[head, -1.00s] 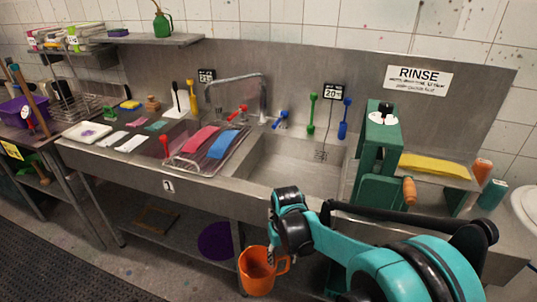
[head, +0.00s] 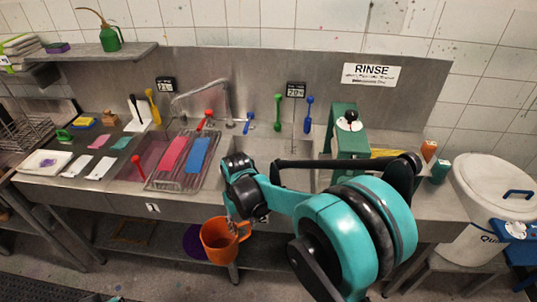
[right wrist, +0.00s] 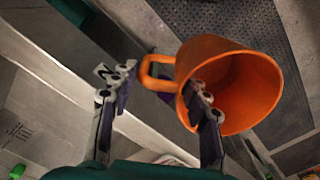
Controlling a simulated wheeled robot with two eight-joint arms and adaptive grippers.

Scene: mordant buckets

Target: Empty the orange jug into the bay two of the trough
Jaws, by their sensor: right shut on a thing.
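The orange jug (head: 218,243) hangs in front of the steel trough (head: 110,198), just below its front edge, with its open mouth facing up. My right gripper (head: 236,222) is shut on the jug on its handle side. In the right wrist view my right gripper (right wrist: 153,100) has one finger left of the jug (right wrist: 255,125) and the other across its rim. The handle shows between them. I cannot tell what the jug holds. A plate with a 2 (right wrist: 103,72) shows in the right wrist view. My arm hides part of the right-hand basin (head: 265,155). My left gripper is not in view.
A tap (head: 205,90) arches behind. A green stand (head: 349,140) is on the right. A white lidded bin (head: 490,215) stands at far right.

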